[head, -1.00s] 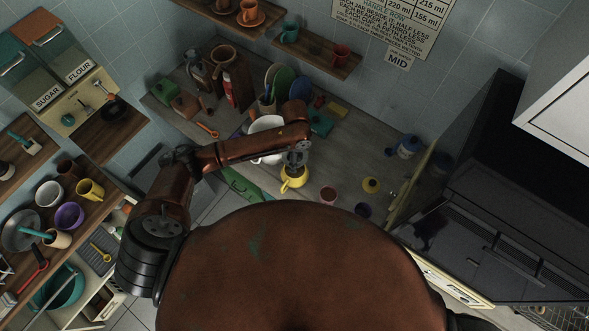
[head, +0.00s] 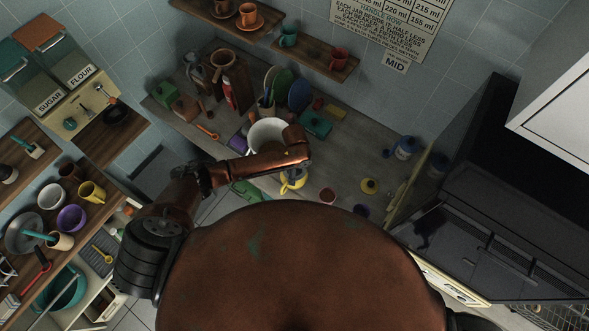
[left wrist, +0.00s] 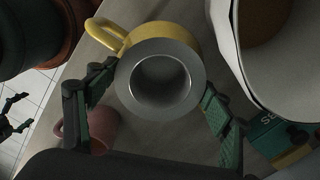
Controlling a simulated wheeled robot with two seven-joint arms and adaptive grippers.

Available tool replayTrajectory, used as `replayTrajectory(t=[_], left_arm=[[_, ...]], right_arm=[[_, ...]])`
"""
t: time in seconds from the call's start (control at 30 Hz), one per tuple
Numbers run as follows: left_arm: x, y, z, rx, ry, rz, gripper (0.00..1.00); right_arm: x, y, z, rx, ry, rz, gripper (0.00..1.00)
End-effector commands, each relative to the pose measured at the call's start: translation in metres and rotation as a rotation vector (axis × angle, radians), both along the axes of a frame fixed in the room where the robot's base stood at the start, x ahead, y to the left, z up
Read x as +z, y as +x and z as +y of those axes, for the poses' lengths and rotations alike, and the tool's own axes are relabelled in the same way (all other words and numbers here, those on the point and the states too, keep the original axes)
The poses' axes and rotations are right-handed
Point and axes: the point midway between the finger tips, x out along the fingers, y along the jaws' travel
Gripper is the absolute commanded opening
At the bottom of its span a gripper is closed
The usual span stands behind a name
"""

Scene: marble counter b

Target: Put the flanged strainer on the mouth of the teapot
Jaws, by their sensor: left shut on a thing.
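The yellow teapot (head: 292,187) stands on the counter, partly covered by my left arm in the head view. In the left wrist view the teapot (left wrist: 183,38) shows behind the strainer, with its handle at the upper left. The flanged strainer (left wrist: 190,97) is a grey ring with a deep round cup. My left gripper (left wrist: 158,82) is shut on the strainer, a finger on each side. The strainer overlaps the teapot's top in this view, and the mouth is hidden. I cannot tell whether they touch.
A large white pot (head: 258,133) stands close behind the teapot. A pink cup (head: 328,196) and a yellow lid-like piece (head: 370,186) are to its right. A teal box (head: 316,123) stands farther back. The counter (head: 345,165) is bare between these and the box.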

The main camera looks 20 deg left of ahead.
Motion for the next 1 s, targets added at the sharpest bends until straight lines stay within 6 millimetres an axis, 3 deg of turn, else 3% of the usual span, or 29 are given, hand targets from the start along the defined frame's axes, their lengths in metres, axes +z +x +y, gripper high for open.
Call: replayTrajectory(t=[0.23,0.27,0.5,0.8,1.0], left_arm=[[-0.004,0.000,0.000,0.000,0.000,0.000,0.50],[-0.003,0.000,0.000,0.000,0.000,0.000,0.76],[-0.003,0.000,0.000,0.000,0.000,0.000,0.91],[-0.001,0.000,0.000,0.000,-0.001,0.000,0.91],[0.023,0.002,-0.001,-0.001,-0.003,-0.003,0.91]], right_arm=[[-0.001,0.000,-0.004,0.002,-0.003,0.000,0.96],[-0.001,0.000,-0.004,0.002,-0.004,0.000,0.96],[0.000,0.001,-0.006,0.003,-0.006,-0.002,0.96],[0.000,0.001,-0.006,0.003,-0.006,-0.002,0.96],[-0.002,0.002,-0.006,0.003,-0.006,-0.002,0.96]])
